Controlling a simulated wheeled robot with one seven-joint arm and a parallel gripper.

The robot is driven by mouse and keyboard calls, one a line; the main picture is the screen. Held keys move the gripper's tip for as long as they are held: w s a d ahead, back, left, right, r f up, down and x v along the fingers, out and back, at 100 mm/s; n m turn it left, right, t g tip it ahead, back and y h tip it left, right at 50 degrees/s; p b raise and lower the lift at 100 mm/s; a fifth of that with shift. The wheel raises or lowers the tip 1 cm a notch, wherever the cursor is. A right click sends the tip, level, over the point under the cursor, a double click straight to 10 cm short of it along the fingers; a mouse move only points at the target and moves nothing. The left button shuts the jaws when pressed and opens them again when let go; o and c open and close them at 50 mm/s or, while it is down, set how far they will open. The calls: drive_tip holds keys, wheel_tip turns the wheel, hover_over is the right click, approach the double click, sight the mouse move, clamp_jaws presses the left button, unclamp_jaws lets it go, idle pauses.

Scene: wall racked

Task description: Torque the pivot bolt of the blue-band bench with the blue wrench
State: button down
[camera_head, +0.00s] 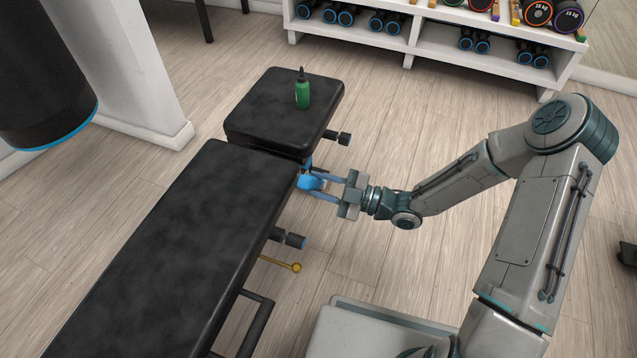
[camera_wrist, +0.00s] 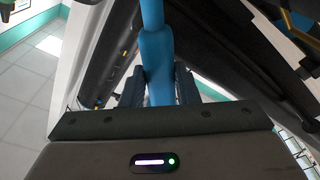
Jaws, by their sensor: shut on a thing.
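The black padded bench (camera_head: 170,250) runs from the lower left to the middle in the head view, with a separate seat pad (camera_head: 285,105) beyond it. My gripper (camera_head: 318,188) is at the bench's right side, by the gap between the two pads. It is shut on the blue wrench (camera_head: 308,182). In the wrist view the blue wrench (camera_wrist: 157,60) stands between the two dark fingers (camera_wrist: 157,88) and runs out of the top of the picture. The pivot bolt and the wrench's far end are hidden by the bench pads, so I cannot tell whether they touch.
A black knob (camera_head: 295,241) and a yellow rod with a ball end (camera_head: 295,267) stick out from the bench's right side. A white dumbbell rack (camera_head: 425,32) stands at the back.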

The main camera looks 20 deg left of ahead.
drive_tip(key=d, duration=0.6)
drive_tip(key=shift+s+d, duration=0.15)
drive_tip(key=shift+s, duration=0.05)
idle(0.4)
